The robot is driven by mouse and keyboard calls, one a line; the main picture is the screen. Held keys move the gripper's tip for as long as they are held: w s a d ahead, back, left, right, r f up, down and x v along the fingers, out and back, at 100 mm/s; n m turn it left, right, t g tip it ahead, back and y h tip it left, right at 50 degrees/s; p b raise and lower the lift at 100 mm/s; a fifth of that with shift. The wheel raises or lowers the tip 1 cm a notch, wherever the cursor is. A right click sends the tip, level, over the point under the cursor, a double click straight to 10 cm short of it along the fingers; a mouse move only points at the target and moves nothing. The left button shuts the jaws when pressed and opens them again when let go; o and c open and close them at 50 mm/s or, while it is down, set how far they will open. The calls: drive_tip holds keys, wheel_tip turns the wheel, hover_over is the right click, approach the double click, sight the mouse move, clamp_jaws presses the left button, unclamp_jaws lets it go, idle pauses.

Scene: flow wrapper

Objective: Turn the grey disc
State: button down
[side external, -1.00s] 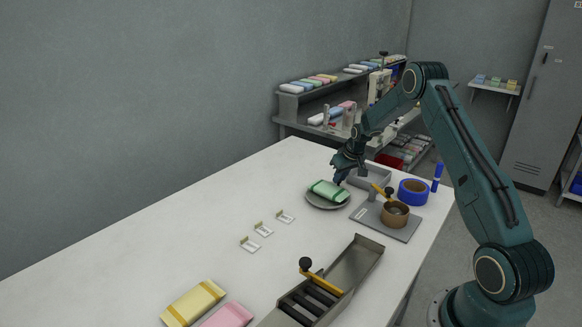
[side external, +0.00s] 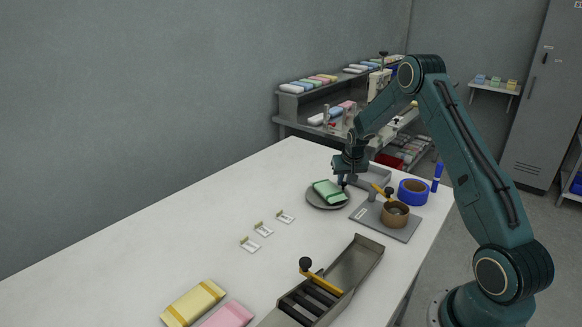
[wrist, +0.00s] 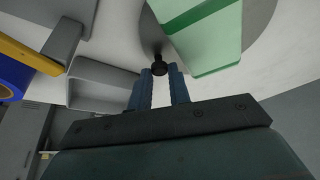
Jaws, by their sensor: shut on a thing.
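The grey disc (side external: 315,203) lies on the white table, with a green pack (side external: 326,190) resting on top of it. In the wrist view the pack (wrist: 205,35) shows at the top. My gripper (side external: 342,184) is low over the disc's right side, beside the pack. In the wrist view its blue fingers (wrist: 163,75) are shut on a small black knob (wrist: 158,63) near the disc's edge. The fingers partly hide the knob's lower part.
A grey tray (side external: 372,178) stands close behind the gripper. Small white clips (side external: 263,229) lie on the left. A metal chute (side external: 352,268) is in front.

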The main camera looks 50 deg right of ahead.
sight(342, 196)
drive_tip(key=shift+s+a+m+g+h, duration=0.2)
drive_tip(key=shift+s+a+m+g, duration=0.15)
drive_tip(key=shift+m, duration=0.6)
drive_tip(key=shift+s+a+m+g+h, duration=0.25)
drive_tip(key=shift+s+a+m, duration=0.1)
drive_tip(key=shift+m, duration=0.6)
drive_tip(key=shift+s+a+m+g+h, duration=0.2)
drive_tip(key=shift+a+m+g, duration=0.2)
drive_tip(key=shift+m, duration=0.45)
drive_tip(key=shift+s+a+m+g+h, duration=0.1)
drive_tip(key=shift+s+a+m+g, duration=0.2)
drive_tip(key=shift+m, duration=0.55)
drive_tip(key=shift+s+a+m+g, duration=0.1)
drive_tip(key=shift+a+m+g, duration=0.55)
drive_tip(key=shift+m, duration=0.85)
drive_tip(key=shift+a+m+g, duration=0.45)
drive_tip(key=shift+a+m, duration=0.45)
drive_tip(key=shift+m, duration=0.6)
drive_tip(key=shift+a, duration=0.1)
drive_tip(key=c, duration=1.6)
unclamp_jaws()
drive_tip(key=shift+r, duration=0.15)
